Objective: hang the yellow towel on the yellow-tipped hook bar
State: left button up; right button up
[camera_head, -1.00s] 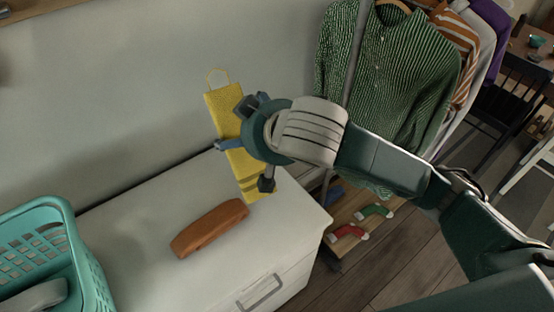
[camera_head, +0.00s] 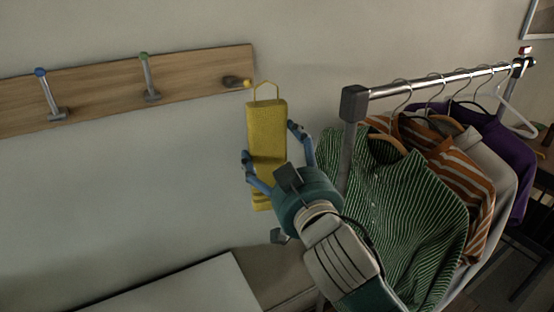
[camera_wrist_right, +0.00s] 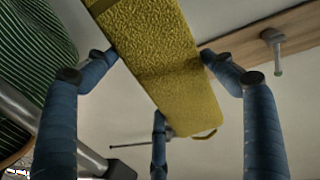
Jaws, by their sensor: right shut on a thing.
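The yellow towel (camera_head: 267,130) hangs upright in my right gripper (camera_head: 273,160), with its thin yellow loop at the top. My right gripper is shut on the towel, with blue fingers on both sides of it. In the right wrist view the towel (camera_wrist_right: 165,55) lies between the fingers and its loop shows at the lower end. The yellow-tipped hook (camera_head: 237,82) sticks out at the right end of the wooden hook bar (camera_head: 195,72). The towel's loop is just right of the yellow tip, at about its height, apart in the picture. My left gripper is not in view.
Hooks with blue (camera_head: 50,95) and green (camera_head: 148,77) tips are further left on the bar. A clothes rack (camera_head: 430,80) with a green striped shirt (camera_head: 400,200) and other garments stands close on the right. A white cabinet top (camera_head: 180,290) is below.

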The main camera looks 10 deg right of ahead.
jog(key=shift+w+a, duration=0.35)
jog(key=shift+w, duration=0.1)
jog(key=shift+w+f, duration=0.1)
jog(key=shift+w, duration=0.25)
jog(key=shift+w+a+b, duration=0.2)
jog(key=shift+w+b, duration=0.15)
jog(key=shift+w, duration=0.25)
pick_arm(q)
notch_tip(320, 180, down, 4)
jog(key=b, duration=0.3)
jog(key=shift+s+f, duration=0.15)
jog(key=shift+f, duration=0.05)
pick_arm(e)
jog(key=w+a+f, duration=0.1)
jog(key=w+a, duration=0.1)
jog(key=w, duration=0.3)
jog(key=w+a+f, duration=0.1)
jog(key=w+a, duration=0.1)
jog(key=w, duration=0.3)
jog(key=shift+w+a+f, duration=0.25)
jog(key=shift+w+f, duration=0.05)
jog(key=shift+f, duration=0.05)
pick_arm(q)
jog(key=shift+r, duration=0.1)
